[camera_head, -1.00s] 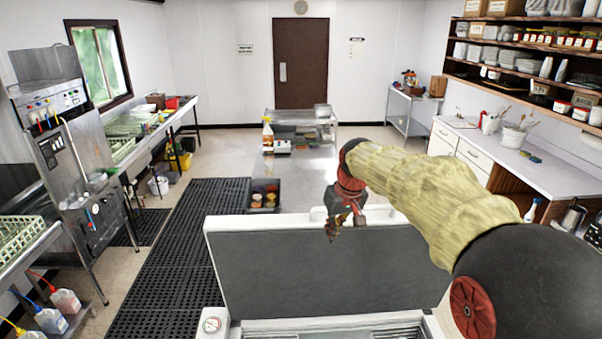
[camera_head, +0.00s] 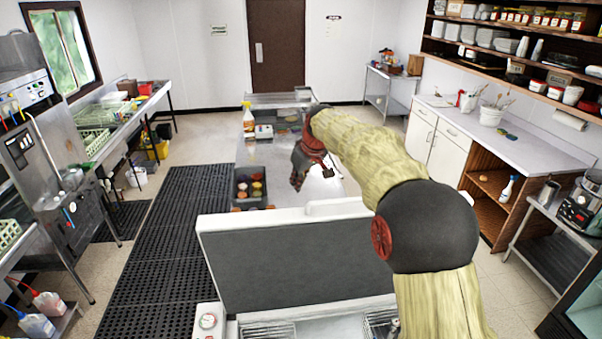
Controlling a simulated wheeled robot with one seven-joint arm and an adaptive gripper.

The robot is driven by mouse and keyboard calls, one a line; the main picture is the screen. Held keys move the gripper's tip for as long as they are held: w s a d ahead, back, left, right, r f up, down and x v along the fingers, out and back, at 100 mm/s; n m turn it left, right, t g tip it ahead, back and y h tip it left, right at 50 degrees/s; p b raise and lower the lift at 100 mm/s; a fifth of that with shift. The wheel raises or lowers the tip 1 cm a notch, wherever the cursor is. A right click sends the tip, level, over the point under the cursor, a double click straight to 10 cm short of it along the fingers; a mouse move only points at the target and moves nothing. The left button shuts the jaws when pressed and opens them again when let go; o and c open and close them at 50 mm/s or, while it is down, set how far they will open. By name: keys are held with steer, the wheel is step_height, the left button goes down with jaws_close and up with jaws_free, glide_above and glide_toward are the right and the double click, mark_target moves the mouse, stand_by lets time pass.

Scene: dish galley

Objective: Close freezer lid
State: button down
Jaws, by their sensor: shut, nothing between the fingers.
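The freezer lid (camera_head: 290,262) stands raised, its dark grey inner face toward me and a white rim around it. A handle (camera_head: 338,206) shows on its top edge. The open freezer body (camera_head: 225,322) is below it, with wire baskets (camera_head: 268,330) partly in view at the bottom edge. My gripper (camera_head: 297,184) is shut and empty. It hangs above and beyond the lid's top edge, pointing down, and looks apart from the lid. My arm hides the lid's right end and part of the freezer.
A steel table (camera_head: 335,185) with a grey crate (camera_head: 249,203) of colourful items stands behind the lid. A spray bottle (camera_head: 249,122) is farther back. Dark floor mats (camera_head: 180,230) lie left. A counter (camera_head: 500,125) and shelves stand right.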

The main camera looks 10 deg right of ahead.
mark_target(304, 209)
steer(key=s+f, duration=0.1)
steer(key=s+d+f+p, duration=0.1)
steer(key=shift+d+f, duration=0.15)
steer(key=shift+f, duration=0.2)
steer(key=shift+f+p, duration=0.25)
steer(key=shift+p, duration=0.05)
steer(key=shift+d, duration=0.1)
steer(key=shift+s, duration=0.1)
